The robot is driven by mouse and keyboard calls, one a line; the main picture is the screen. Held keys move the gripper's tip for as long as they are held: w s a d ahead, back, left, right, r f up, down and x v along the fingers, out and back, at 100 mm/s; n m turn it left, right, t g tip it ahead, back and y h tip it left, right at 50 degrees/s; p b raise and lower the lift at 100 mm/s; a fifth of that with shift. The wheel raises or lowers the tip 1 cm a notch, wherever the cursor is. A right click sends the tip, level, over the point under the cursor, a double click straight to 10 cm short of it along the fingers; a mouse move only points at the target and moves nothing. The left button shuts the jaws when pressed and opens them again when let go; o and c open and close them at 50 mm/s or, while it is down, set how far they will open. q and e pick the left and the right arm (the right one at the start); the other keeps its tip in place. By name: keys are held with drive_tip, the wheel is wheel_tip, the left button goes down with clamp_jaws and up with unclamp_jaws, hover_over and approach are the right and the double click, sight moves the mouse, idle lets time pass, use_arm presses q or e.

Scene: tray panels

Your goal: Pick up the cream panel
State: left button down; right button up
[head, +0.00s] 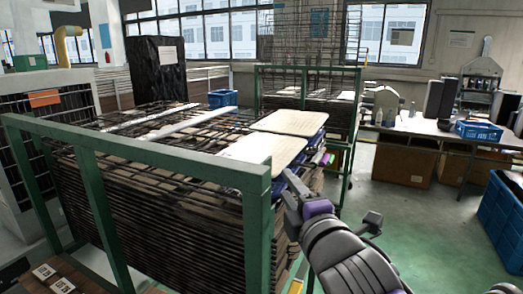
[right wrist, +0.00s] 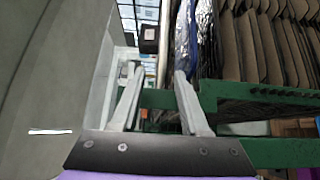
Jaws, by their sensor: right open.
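Two cream panels lie flat on top of the wire rack in the head view. The farther cream panel (head: 291,122) is near the rack's back right, and the nearer cream panel (head: 268,149) overlaps the rack's right edge. My right gripper (head: 289,190) is just in front of and below the nearer panel's right side, apart from it. In the right wrist view its two fingers (right wrist: 160,80) stand wide apart with nothing gripped. A thin pale upright edge shows beyond the fingertips; I cannot tell whether it is the panel. My left gripper is not in view.
The green rack frame (head: 150,150) and its corner post (head: 257,230) stand close left of my right arm. Blue wrapped stacks (head: 312,150) sit under the panels. A bench (head: 440,131) and blue crates (head: 505,215) are at the right. Green floor between is clear.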

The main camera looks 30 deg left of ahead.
sight(278, 175)
drive_tip(key=x, duration=0.6)
drive_tip(key=shift+w+f+p, duration=0.2)
drive_tip(key=shift+f+p, duration=0.15)
drive_tip(key=shift+p, duration=0.05)
drive_tip(key=shift+s, duration=0.1)
drive_tip(key=shift+c, duration=0.3)
clamp_jaws()
idle(0.7)
